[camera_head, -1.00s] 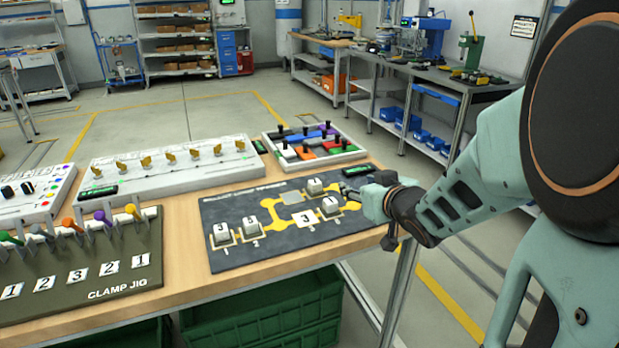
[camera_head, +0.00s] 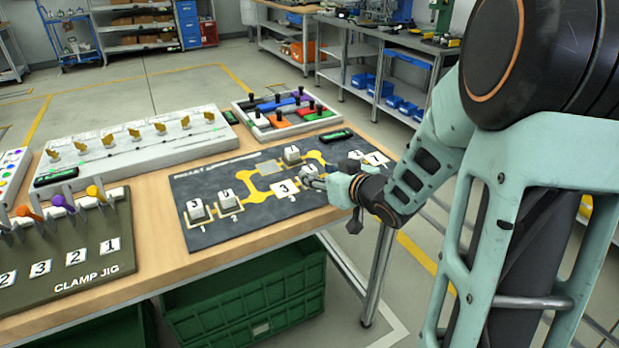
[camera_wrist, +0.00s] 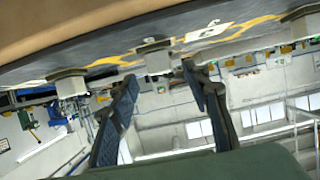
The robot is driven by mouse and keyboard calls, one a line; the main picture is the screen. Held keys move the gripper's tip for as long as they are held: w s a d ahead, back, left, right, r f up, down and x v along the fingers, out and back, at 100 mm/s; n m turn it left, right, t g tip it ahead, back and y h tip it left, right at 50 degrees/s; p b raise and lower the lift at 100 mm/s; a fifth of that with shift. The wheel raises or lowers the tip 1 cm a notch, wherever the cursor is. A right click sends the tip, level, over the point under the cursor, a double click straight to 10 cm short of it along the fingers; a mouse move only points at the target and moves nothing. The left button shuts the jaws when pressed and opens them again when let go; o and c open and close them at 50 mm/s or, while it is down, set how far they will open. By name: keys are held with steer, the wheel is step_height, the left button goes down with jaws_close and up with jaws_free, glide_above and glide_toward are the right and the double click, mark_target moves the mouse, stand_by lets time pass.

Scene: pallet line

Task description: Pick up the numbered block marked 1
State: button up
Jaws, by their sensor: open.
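Several pale blocks stand on a dark board with yellow paths (camera_head: 262,225). The block at the back (camera_head: 291,155) seems to carry a 1, but the digit is small. Two more blocks stand at the front left, one marked 3 (camera_head: 197,211) and one (camera_head: 228,202) whose digit I cannot read surely. Another block (camera_head: 308,172) is close to my gripper (camera_head: 313,183), which is low over the board's right part. In the tilted wrist view, my gripper's fingers (camera_wrist: 159,78) are apart and empty. A block (camera_wrist: 153,59) shows beyond the gap; its number is hidden.
A clamp jig (camera_head: 70,278) and a white switch panel (camera_head: 135,150) lie left of the board. A tray of coloured pieces (camera_head: 283,115) lies behind it. Green crates (camera_head: 250,305) are under the table. The board's front strip is bare.

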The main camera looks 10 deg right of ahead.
mark_target(313, 171)
steer(key=b+x, duration=0.1)
steer(key=x, duration=0.4)
steer(key=shift+w+f, duration=0.1)
steer(key=shift+w, duration=0.05)
jaws_close()
